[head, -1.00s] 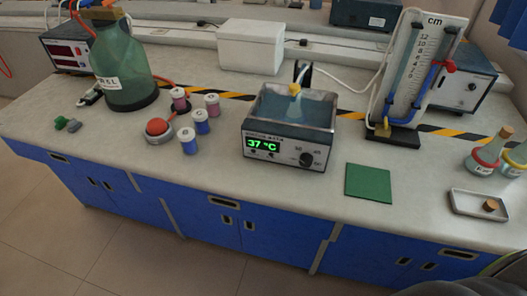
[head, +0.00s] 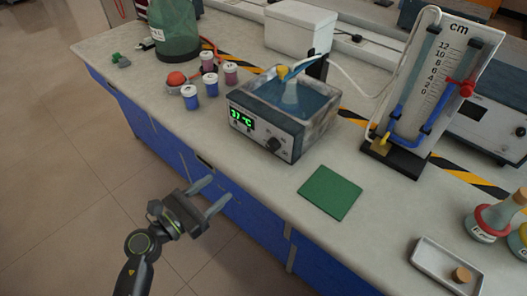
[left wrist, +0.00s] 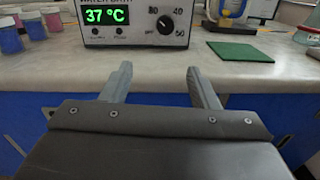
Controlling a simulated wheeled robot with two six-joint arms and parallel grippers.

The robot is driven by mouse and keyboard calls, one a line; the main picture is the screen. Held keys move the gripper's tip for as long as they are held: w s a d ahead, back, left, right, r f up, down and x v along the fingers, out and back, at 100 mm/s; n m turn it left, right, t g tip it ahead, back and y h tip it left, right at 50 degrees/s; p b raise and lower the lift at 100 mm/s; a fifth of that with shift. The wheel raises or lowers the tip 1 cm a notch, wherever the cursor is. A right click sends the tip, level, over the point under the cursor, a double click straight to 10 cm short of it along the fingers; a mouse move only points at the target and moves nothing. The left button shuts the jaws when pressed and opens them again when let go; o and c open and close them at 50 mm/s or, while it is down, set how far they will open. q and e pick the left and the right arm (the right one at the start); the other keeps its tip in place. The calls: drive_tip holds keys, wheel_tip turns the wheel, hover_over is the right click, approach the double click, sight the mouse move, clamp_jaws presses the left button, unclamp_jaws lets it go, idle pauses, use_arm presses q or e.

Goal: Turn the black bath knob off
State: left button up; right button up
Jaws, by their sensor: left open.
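The black bath knob (head: 272,144) is on the front panel of the water bath (head: 303,136), right of a green display (head: 242,119) reading 37 °C. In the left wrist view the knob (left wrist: 165,24) shows up close, with numbers around it and its pointer tilted up. My left gripper (head: 213,196) is open and empty, in front of the bench edge and below the bath. In the left wrist view its two fingers (left wrist: 160,80) point towards the panel, with the knob beyond and between them, apart from it. My right gripper is not in view.
A green mat (head: 330,192) lies right of the bath. Small jars (head: 210,85) and a red button (head: 176,79) stand to its left. A manometer (head: 428,85) stands behind right. A tray (head: 445,268) is at the front right. The bench front is clear before the panel.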

use_arm(q)
drive_tip(key=r+m, duration=0.1)
drive_tip(key=m+p, duration=0.1)
drive_tip(key=p, duration=0.1)
approach(270, 148)
drive_tip(key=shift+g, duration=0.3)
drive_tip(key=x, duration=0.6)
drive_tip(key=shift+w+d+r, duration=0.1)
drive_tip(key=shift+w+r, duration=0.1)
drive_tip(key=shift+w, duration=0.15)
drive_tip(key=shift+x, duration=0.8)
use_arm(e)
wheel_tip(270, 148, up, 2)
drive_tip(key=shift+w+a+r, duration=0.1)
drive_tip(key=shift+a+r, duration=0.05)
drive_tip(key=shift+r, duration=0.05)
use_arm(q)
drive_tip(key=c, duration=1)
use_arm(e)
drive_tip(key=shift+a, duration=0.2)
